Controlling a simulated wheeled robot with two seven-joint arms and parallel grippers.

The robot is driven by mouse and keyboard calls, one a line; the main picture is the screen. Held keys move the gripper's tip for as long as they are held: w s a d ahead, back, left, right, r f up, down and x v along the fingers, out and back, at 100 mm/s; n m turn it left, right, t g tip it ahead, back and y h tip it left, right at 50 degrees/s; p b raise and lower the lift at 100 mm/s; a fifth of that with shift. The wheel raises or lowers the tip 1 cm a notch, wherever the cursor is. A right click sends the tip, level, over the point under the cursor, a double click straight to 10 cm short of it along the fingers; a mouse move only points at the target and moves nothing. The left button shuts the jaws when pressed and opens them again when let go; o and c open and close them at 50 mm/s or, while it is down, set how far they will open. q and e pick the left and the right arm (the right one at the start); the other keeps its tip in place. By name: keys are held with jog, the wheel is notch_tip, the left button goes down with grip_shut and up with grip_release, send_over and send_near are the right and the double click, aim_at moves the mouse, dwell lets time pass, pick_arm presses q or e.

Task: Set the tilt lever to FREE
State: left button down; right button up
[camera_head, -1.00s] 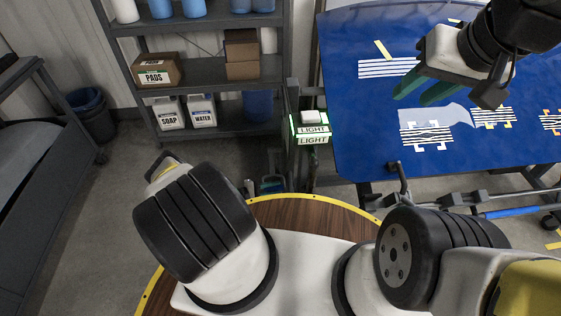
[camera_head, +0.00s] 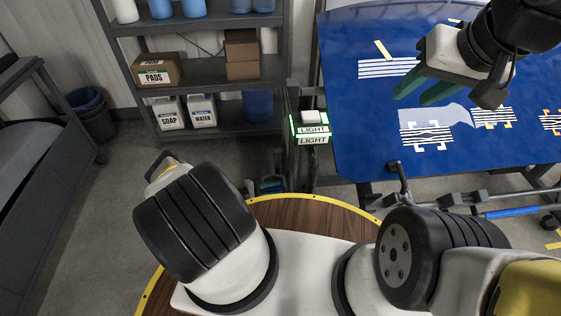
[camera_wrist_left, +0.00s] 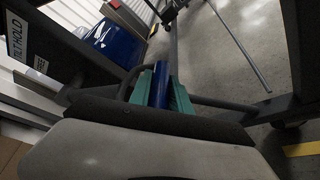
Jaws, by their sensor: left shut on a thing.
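My left gripper (camera_wrist_left: 160,92) is shut on a blue lever grip (camera_wrist_left: 159,84) in the left wrist view, with a teal finger on each side of it. The rest of the lever is hard to make out. A TILT HOLD label (camera_wrist_left: 17,38) is on a dark frame at the left, and a smaller FREE label (camera_wrist_left: 41,64) is just below and right of it. In the head view a small teal part of the left gripper (camera_head: 270,185) shows low beside the stand, mostly hidden. My right gripper (camera_head: 424,90) is open and empty over the blue panel.
The blue panel (camera_head: 355,135) has white and yellow tape strips. A LIGHT box (camera_head: 312,131) sits on the stand at its left edge. Shelves (camera_head: 205,73) with boxes and jugs stand behind. A dark bin (camera_head: 92,115) is at the left. Bare floor lies at left.

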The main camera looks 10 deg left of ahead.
pick_arm(q)
jog(key=shift+r, duration=0.1)
dwell(0.5)
jog(key=shift+s+r+n+g, duration=0.3)
jog(key=shift+s+r+n, duration=0.1)
jog(key=shift+r, duration=0.4)
notch_tip(320, 180, up, 15)
jog(key=w+n+g, duration=0.1)
jog(key=n+g, duration=0.2)
jog(key=n, duration=0.2)
jog(key=shift+a+n+g, duration=0.15)
jog(key=shift+n+g, duration=0.15)
jog(key=shift+w, duration=0.1)
jog(key=c, duration=1.2)
grip_release()
